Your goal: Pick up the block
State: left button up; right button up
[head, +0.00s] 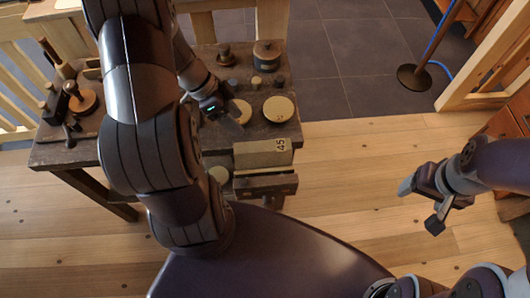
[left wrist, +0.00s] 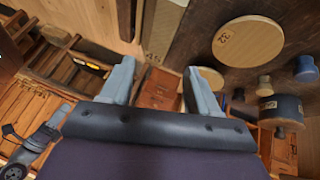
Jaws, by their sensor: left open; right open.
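The block (head: 263,153) is a pale tan, rectangular piece marked 45. It lies at the front right of the dark workbench in the head view, at the vise-like front jaw. In the left wrist view the block (left wrist: 163,27) shows at the top, beyond the fingertips. My left gripper (head: 226,112) is over the bench, behind and left of the block, apart from it. Its two fingers (left wrist: 158,82) are spread with nothing between them. My right gripper (head: 419,205) is open and empty over the floor at the right, far from the block.
The workbench (head: 60,155) also holds a pale round disc (head: 278,109), another beside my left gripper, a dark-banded drum (head: 266,54), small spools and wooden tools at the left. A stand with a round base (head: 414,77) is at the back right. Floor right of the bench is clear.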

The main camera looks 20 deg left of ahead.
pick_arm(q)
send_near(260, 146)
jog(key=x, duration=0.3)
jog(key=shift+w+d, duration=0.2)
jog(key=shift+d, duration=0.1)
jog(key=x, duration=0.5)
jog(key=shift+s+f, duration=0.1)
jog(key=shift+f, duration=0.35)
jog(key=c, duration=0.9)
